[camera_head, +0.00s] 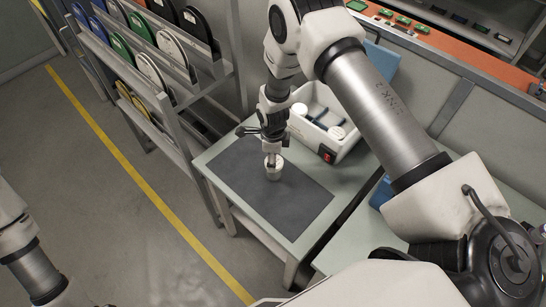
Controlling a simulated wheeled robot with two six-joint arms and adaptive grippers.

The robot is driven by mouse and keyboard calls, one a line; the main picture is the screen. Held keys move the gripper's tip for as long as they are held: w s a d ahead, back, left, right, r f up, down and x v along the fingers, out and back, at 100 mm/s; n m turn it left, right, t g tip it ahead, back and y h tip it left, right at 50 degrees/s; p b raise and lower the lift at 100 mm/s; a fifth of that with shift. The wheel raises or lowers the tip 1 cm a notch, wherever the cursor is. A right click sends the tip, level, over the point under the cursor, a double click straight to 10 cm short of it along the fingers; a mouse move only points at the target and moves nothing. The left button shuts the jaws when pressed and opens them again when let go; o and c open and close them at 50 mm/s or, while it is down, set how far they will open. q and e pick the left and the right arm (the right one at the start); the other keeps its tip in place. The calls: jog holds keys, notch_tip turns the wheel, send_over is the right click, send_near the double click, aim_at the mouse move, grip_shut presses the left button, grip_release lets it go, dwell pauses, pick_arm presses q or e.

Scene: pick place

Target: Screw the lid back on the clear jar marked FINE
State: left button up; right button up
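A small pale jar (274,173) stands upright on the dark mat (300,208) on the small table. No marking on it can be read at this size. Its top looks whitish, but whether that is a lid cannot be told apart from the fingertips. My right gripper (272,158) points down at the top of the jar, with its fingertips at or just over the rim. Whether the fingers grip anything is too small to tell. My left arm shows only in part at the lower left, and its gripper is out of the picture.
A white bin (345,147) with a red label stands behind the mat, holding dark items and white round pieces. A rack of coloured discs (150,70) stands to the left. My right arm's links cover much of the right side. The mat around the jar is clear.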

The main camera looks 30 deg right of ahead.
jog(key=m, duration=0.4)
jog(key=shift+f, duration=0.1)
jog(key=o, duration=1)
jog(key=shift+c, duration=1.2)
jog(key=shift+r+p, duration=1.15)
jog(key=shift+r, duration=0.15)
